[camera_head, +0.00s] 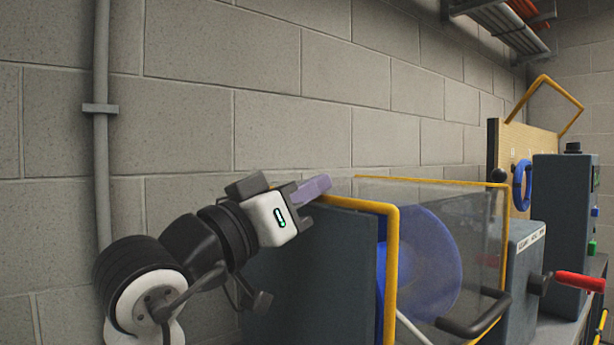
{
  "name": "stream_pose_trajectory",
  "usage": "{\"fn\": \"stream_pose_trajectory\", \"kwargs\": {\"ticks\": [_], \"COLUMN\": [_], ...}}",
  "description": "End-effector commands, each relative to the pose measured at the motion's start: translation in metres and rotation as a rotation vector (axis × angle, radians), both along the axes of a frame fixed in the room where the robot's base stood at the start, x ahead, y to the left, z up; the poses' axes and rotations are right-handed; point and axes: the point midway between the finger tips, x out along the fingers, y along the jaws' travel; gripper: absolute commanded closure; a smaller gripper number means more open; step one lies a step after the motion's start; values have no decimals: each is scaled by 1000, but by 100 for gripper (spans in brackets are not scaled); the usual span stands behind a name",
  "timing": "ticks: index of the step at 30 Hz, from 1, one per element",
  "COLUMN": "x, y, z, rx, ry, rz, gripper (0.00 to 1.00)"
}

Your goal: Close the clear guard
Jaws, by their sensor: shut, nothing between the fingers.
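The clear guard (478,215) is a transparent panel with a yellow frame, to the right of centre. A dark curved handle (475,322) shows low on it. A blue disc (420,262) shows through and beside the panel, next to a dark grey upright plate (325,260). My gripper (318,186) is shut and empty, at the top edge of the grey plate, left of the guard. Whether it touches the plate or the yellow frame I cannot tell. The lower part of the guard is cut off by the picture's edge.
A grey box with a red-handled lever (578,282) stands to the right. Behind it are a control cabinet (563,220) with buttons and a board with a blue wheel (523,186). A block wall with a vertical pipe (101,150) runs behind.

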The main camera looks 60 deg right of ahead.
Motion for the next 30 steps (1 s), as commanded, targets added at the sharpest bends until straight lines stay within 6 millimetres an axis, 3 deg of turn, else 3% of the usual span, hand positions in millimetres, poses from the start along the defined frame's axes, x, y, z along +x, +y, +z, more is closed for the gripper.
{"fn": "stream_pose_trajectory", "kwargs": {"ticks": [15, 26, 30], "x": [-1, -2, -2], "y": [-1, -1, -2], "z": [-15, -16, -7], "rx": [10, 12, 11], "ry": [0, -1, -1], "rz": [-3, -6, -7], "gripper": [100, 100, 100]}}
